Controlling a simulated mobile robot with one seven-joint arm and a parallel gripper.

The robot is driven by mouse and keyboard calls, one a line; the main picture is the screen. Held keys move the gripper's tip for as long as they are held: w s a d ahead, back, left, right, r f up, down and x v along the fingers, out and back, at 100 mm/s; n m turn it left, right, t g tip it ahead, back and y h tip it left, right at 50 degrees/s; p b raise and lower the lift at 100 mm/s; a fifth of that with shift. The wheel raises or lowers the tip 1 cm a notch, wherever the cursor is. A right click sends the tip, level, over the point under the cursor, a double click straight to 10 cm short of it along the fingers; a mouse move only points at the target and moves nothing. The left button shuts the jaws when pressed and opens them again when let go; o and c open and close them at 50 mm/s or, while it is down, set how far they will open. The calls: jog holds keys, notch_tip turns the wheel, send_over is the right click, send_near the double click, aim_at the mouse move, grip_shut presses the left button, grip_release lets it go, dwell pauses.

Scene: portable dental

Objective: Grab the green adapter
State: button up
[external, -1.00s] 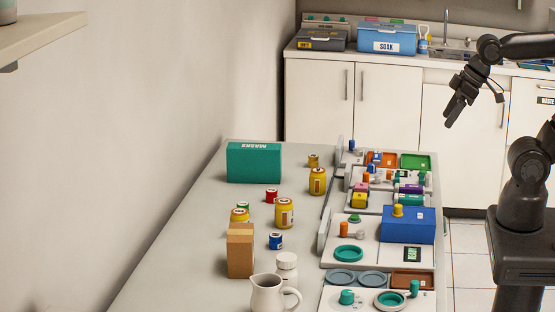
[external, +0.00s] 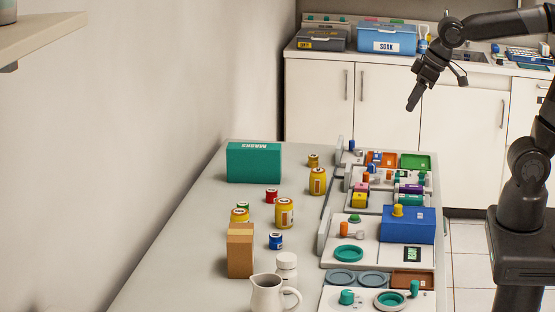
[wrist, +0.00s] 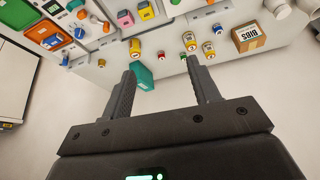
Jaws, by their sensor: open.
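Several small green or teal pieces stand on the trays at the right side of the table. In the external view there is a teal cylinder (external: 346,297) at the front, a teal upright piece (external: 414,288) beside a round dish, and a small green-topped piece (external: 354,218) farther back. I cannot tell which is the green adapter. My gripper (external: 413,104) is high above the far end of the trays, apart from everything. In the wrist view my gripper (wrist: 160,78) has its fingers spread and nothing held between them.
A teal masks box (external: 254,163), yellow jars (external: 285,213), a cardboard box (external: 240,252) and a white pitcher (external: 268,293) stand left of the trays. A blue box (external: 405,224) rises among the trays. The table's left strip is clear.

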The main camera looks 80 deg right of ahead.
jog(key=w+f+m, duration=0.1)
jog(key=w, duration=1.4)
jog(key=m+g+h, duration=0.1)
jog(key=m, duration=0.1)
send_over(243, 204)
jog(key=s, duration=0.2)
notch_tip(243, 204, down, 24)
jog(key=shift+w+f, duration=0.15)
jog(key=shift+f, duration=0.1)
jog(key=shift+s+a+x, duration=0.1)
jog(key=shift+s+x, duration=0.05)
jog(key=shift+x, duration=0.95)
jog(key=shift+s+a+x, duration=0.1)
jog(key=shift+x, duration=1)
jog(key=shift+s+a+x, duration=0.1)
jog(key=shift+s+x, duration=0.05)
jog(key=shift+x, duration=0.95)
jog(key=shift+f, duration=0.1)
jog(key=shift+c, duration=0.5)
jog(key=c, duration=1)
